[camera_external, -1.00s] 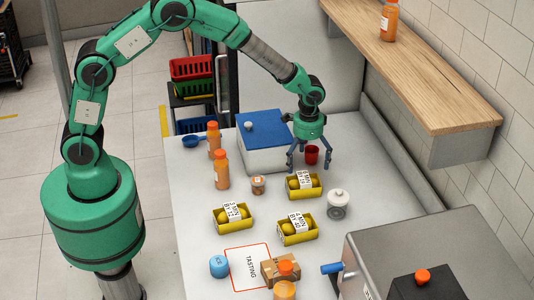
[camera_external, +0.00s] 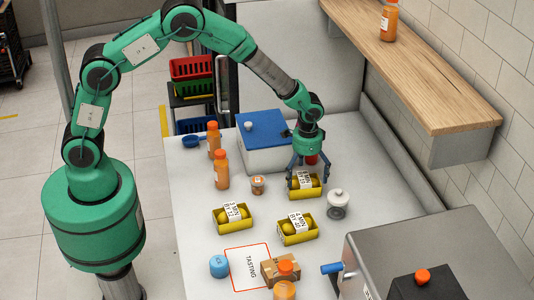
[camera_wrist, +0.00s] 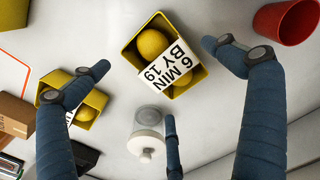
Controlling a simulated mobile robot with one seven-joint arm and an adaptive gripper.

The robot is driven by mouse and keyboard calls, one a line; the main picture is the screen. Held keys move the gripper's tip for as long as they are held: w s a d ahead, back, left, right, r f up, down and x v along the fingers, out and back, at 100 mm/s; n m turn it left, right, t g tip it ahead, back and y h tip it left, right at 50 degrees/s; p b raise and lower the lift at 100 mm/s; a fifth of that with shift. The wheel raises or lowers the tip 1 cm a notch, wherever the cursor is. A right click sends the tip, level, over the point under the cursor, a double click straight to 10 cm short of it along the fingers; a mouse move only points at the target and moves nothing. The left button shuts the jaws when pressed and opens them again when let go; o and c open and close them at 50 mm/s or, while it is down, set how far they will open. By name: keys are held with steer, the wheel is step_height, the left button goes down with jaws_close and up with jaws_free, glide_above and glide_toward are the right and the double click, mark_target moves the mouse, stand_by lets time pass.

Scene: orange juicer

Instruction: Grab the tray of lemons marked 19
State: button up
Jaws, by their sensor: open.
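The yellow tray marked 19 (camera_external: 311,194) holds lemons under a white label at the back of the tray group. In the wrist view this tray (camera_wrist: 188,84) shows its label, "6 MIN BY 19", and one lemon (camera_wrist: 153,42) clearly. My gripper (camera_external: 307,181) is open just above this tray, its blue fingers around it in the picture. In the wrist view the fingers of my gripper (camera_wrist: 135,72) are spread, with nothing between them gripped. I cannot tell whether any finger touches the tray.
Two more lemon trays stand nearer the front, one at left (camera_external: 234,228) and one at right (camera_external: 299,239). A white-lidded jar (camera_external: 338,200) stands close right of the gripper. A red cup (camera_wrist: 288,20) and a blue-lidded box (camera_external: 262,158) are behind.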

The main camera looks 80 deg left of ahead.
mark_target(305, 181)
steer(key=shift+d+f+b, duration=0.1)
steer(key=shift+f+b, duration=0.35)
steer(key=shift+f, duration=1.8)
steer(key=shift+c, duration=0.5)
steer(key=c, duration=1.1)
steer(key=shift+r, duration=0.1)
steer(key=shift+r+p, duration=0.9)
steer(key=shift+r, duration=4.1)
